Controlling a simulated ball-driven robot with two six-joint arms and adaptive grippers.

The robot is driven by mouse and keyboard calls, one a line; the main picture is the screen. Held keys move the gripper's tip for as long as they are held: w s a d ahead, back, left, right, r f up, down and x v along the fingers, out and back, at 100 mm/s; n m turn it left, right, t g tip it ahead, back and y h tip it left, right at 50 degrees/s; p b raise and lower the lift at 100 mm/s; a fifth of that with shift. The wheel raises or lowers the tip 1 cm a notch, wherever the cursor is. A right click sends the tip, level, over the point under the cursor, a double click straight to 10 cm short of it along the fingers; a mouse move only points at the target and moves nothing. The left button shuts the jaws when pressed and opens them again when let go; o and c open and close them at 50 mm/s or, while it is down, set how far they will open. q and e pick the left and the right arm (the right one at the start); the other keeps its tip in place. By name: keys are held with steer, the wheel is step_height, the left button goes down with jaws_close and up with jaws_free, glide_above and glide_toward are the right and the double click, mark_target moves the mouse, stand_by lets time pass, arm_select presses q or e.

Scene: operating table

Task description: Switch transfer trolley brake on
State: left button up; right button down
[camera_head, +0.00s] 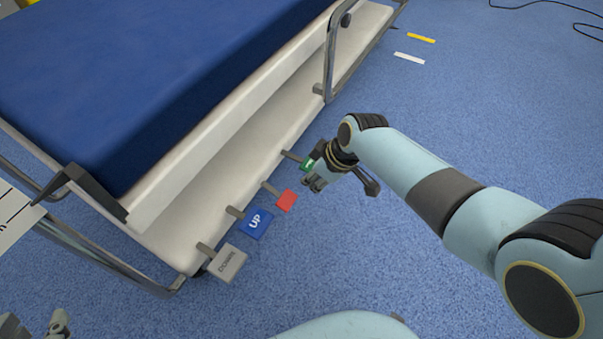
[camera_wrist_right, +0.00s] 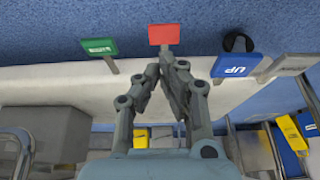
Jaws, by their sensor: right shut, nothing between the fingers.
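The transfer trolley (camera_head: 185,215) has a row of foot pedals along its lower edge. They are a green pedal (camera_head: 307,164), a plain red pedal (camera_head: 286,200), a blue UP pedal (camera_head: 257,223) and a grey DOWN pedal (camera_head: 227,262). My right gripper (camera_head: 314,182) is shut and empty, close beside the green and red pedals. In the right wrist view its fingertips (camera_wrist_right: 167,62) point towards the red pedal (camera_wrist_right: 164,34), with the green pedal (camera_wrist_right: 100,47) to the left and the blue pedal (camera_wrist_right: 236,64) to the right. Contact cannot be told. Part of my left gripper (camera_head: 58,322) shows at the bottom left corner; its jaws are unclear.
A blue mattress (camera_head: 150,80) lies on the trolley, with metal side rails (camera_head: 331,60) along it. The blue floor right of the trolley is mostly clear. Yellow (camera_head: 421,38) and white (camera_head: 409,57) strips and a dark cable (camera_head: 555,8) lie at the far right.

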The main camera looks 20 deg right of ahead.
arm_select(q)
steer(key=shift+w+r+p, duration=0.25)
steer(key=shift+r+p, duration=0.35)
steer(key=shift+r, duration=0.6)
arm_select(e)
steer(key=shift+s+d+r, duration=0.35)
steer(key=shift+s+r, duration=0.1)
steer(key=shift+r, duration=0.15)
steer(key=shift+s+d+r, duration=0.3)
steer(key=shift+s+r, duration=0.15)
steer(key=shift+r, duration=0.1)
